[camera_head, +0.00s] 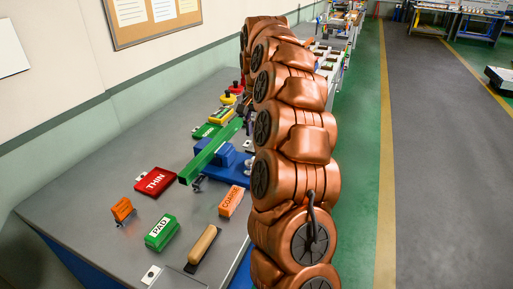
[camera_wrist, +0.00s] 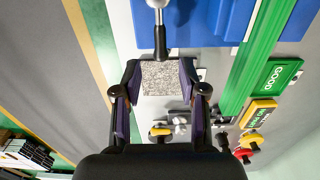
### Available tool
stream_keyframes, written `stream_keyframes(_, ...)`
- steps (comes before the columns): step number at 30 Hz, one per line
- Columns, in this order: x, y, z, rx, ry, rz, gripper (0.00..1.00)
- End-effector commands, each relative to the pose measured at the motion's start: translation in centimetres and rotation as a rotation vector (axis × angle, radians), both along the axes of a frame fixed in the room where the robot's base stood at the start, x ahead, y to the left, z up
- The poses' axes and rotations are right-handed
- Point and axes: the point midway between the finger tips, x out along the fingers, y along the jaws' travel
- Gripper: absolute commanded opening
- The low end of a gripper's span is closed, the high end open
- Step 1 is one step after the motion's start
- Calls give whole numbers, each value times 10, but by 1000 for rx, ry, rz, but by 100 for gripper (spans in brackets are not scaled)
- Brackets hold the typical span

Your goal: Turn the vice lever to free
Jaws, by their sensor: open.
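The blue vice (camera_head: 232,167) stands on the grey bench in the head view, and its blue body (camera_wrist: 205,22) fills the top of the wrist view. A long green profile (camera_head: 211,152) lies along it; it also shows in the wrist view (camera_wrist: 258,58). The vice lever (camera_wrist: 160,38), a silver rod with a black grip, hangs down from the top of the wrist view. My gripper (camera_wrist: 160,72) is open. The lever's black end is in front of the fingertips, roughly centred between them; I cannot tell the depth gap. My arm hides gripper and lever in the head view.
A red THIN block (camera_head: 155,181), green PAD block (camera_head: 161,232), orange COARSE block (camera_head: 231,201) and wooden-handled tool (camera_head: 203,246) lie on the near bench. A green GOOD sign (camera_wrist: 274,76) and a red button (camera_wrist: 243,154) are right in the wrist view.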

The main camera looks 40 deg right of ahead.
Motion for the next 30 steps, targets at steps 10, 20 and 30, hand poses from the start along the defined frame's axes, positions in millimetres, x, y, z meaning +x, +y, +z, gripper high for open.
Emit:
stream_keyframes(10,-1,1,-37,2,2,2,42)
stream_keyframes(20,0,1,-65,2,1,1,42)
stream_keyframes(30,-1,1,-69,2,1,2,42)
